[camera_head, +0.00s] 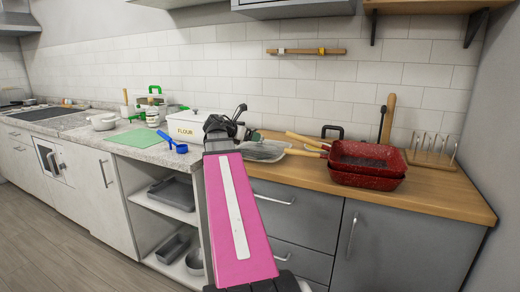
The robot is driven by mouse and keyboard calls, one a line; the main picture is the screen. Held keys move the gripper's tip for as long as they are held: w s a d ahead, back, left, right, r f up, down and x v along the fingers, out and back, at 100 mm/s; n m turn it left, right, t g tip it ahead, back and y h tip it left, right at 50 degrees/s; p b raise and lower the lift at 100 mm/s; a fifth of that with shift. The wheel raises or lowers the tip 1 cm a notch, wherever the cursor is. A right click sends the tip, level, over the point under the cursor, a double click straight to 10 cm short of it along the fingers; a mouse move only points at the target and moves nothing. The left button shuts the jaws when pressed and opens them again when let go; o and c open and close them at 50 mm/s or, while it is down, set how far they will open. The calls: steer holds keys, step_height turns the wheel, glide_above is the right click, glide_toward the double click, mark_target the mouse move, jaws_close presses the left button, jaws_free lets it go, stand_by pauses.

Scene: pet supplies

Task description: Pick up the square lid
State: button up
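My arm is pink with a white stripe and reaches up over the counter. My gripper (243,122) is at its far end, small and dark, and I cannot tell whether its fingers are open. A greyish, see-through flat item (264,151) lies on the wooden counter just right of and below the gripper, partly hidden by the arm. It may be the square lid, but its shape is not clear. A dark loop handle (332,130) stands behind the red pans; what it belongs to is hidden. I cannot tell whether the gripper touches anything.
Stacked red square pans (367,163) with wooden handles sit right of the arm on the wooden counter (440,190). A peg rack (432,151) stands at the far right. A white FLOUR box (184,128), blue scoop (172,142) and green mat (138,138) are left.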

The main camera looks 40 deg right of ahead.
steer(key=shift+x, duration=2.65)
steer(key=shift+w+r, duration=0.15)
jaws_close()
